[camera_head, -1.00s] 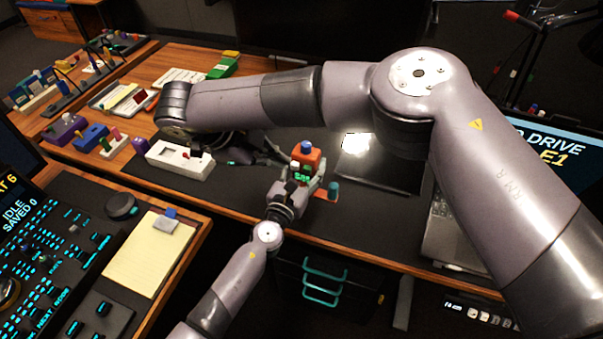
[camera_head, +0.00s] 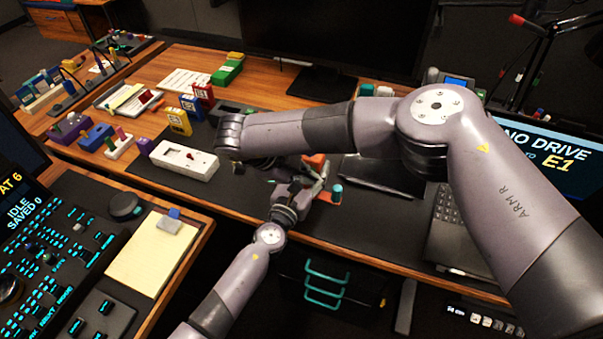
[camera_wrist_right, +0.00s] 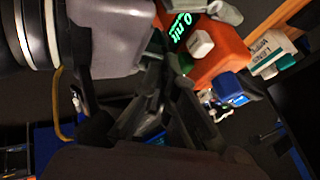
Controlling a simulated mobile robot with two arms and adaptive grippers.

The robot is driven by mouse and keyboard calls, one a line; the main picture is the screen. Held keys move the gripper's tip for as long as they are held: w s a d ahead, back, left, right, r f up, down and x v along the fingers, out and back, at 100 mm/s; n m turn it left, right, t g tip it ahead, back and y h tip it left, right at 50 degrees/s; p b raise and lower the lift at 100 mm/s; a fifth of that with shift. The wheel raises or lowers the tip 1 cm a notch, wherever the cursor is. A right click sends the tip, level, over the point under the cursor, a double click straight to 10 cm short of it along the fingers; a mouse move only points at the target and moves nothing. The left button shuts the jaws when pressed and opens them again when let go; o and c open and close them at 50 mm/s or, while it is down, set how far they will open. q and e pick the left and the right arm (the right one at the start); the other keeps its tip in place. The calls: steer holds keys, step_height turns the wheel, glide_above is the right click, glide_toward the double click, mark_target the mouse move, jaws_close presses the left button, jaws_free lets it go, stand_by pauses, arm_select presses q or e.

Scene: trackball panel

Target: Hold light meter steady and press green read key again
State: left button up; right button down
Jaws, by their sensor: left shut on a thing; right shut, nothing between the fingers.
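The orange light meter (camera_head: 315,161) is in my left gripper (camera_head: 305,183) above the dark desk mat in the head view. My left gripper is shut on it. In the head view my right arm and wrist partly hide that gripper.
A white box (camera_head: 184,160) with a dark slot lies left of the grippers. Yellow blocks (camera_head: 180,122) and a red one stand behind it. A teal-topped piece (camera_head: 337,190) is just right of my left gripper. A laptop (camera_head: 455,232) is at right. The front mat is mostly clear.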

steer(key=shift+w+d, duration=0.2)
steer(key=shift+w, duration=0.25)
steer(key=shift+w+d, duration=0.2)
steer(key=shift+w, duration=0.25)
steer(key=shift+r, duration=0.1)
steer(key=v, duration=1)
steer(key=shift+a, duration=0.15)
steer(key=d+r+v, duration=0.1)
steer(key=v, duration=0.9)
steer(key=shift+w, duration=0.25)
stand_by(0.4)
steer(key=shift+r, duration=0.15)
